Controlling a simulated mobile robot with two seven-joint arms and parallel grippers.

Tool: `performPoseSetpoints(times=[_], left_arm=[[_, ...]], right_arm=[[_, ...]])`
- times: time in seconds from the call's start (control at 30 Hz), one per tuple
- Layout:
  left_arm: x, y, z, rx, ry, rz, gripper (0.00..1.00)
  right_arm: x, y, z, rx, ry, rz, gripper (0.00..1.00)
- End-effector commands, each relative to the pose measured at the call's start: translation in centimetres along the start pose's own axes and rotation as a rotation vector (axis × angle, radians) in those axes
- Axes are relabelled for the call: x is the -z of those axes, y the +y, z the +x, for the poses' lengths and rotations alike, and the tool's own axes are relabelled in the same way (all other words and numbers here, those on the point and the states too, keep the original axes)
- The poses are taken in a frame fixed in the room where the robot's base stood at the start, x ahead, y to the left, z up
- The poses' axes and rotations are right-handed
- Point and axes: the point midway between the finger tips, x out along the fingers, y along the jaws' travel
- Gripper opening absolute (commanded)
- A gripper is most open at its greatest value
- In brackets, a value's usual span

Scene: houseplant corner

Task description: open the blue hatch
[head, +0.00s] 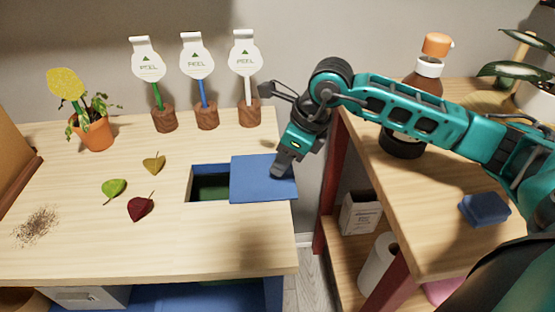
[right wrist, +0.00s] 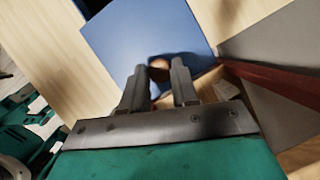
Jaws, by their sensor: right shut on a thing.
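The blue hatch (head: 258,184) is a flat blue panel lying on the wooden table (head: 70,262). It stands to the right of a dark blue-rimmed opening (head: 208,190), whose left part is uncovered; something green shows inside. The hatch's right edge reaches the table's right edge. My right gripper (head: 279,171) is at the hatch's upper right part. In the right wrist view its fingers (right wrist: 160,80) are shut on a round brown knob (right wrist: 159,69) on the blue hatch (right wrist: 145,32). The knob is hidden in the head view. My left gripper is not in view.
Several leaves, such as a red one (head: 140,207), and a scattered brown pile (head: 37,227) lie left of the opening. Three tagged wooden stands, one white-stemmed (head: 250,114), and a potted plant (head: 96,134) stand behind. A shelf unit with a bottle (head: 403,140) and blue sponge (head: 484,209) stands right.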

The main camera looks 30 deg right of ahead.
Motion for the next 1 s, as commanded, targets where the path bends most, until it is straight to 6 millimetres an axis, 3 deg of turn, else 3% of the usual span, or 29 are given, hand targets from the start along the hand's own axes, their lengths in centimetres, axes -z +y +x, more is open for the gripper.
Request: performPoseSetpoints(times=[0.47,0.5,0.73,1.0], left_arm=[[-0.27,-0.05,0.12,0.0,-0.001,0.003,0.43],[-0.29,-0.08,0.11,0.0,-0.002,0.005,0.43],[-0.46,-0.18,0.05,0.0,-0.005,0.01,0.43],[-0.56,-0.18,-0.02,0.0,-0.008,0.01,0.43]], right_arm=[[0.39,-0.19,-0.23,0.0,-0.004,-0.001,0.0],[0.39,-0.19,-0.23,0.0,-0.004,-0.001,0.33],[0.41,-0.19,-0.22,0.0,-0.003,0.0,0.55],[0.42,-0.22,-0.41,0.001,-0.002,0.0,0.55]])
